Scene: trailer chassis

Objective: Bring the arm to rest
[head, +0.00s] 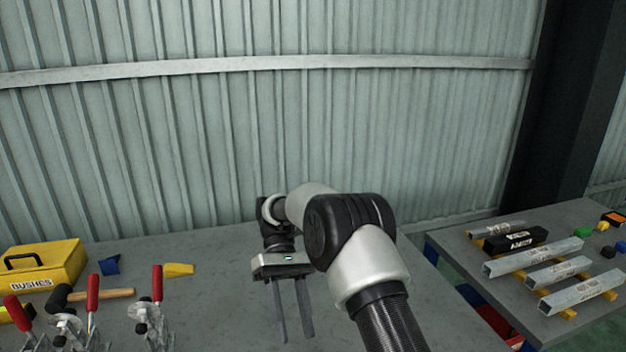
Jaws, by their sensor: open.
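My arm reaches from the lower right toward the middle of the head view, bent at a large black and silver joint. My gripper (294,338) points down over the grey table (225,270). Its two long dark fingers stand apart with nothing between them. From this angle I cannot tell how high the fingertips are above the table top.
On the left stand a yellow box (40,268) marked BUSHES, a hammer (100,294) and several red-handled clamps (157,290). A second table (590,215) on the right holds metal bars (532,256). A corrugated wall (200,140) stands behind.

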